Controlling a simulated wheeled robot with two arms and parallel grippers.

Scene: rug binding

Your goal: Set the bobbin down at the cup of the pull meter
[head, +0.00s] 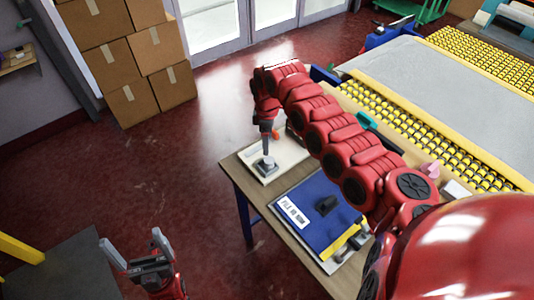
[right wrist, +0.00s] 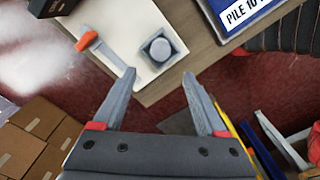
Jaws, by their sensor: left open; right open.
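An orange-ended grey lever (right wrist: 88,41) lies on the same board. My right gripper (right wrist: 159,75) is open, with nothing between its fingers, just above and beside the grey piece. My left gripper (head: 137,248) is open and empty over the floor, away from the table.
A large grey rug (head: 425,78) edged with yellow rollers is at the right. Cardboard boxes (head: 130,60) are stacked at the back left. Red floor is clear between.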

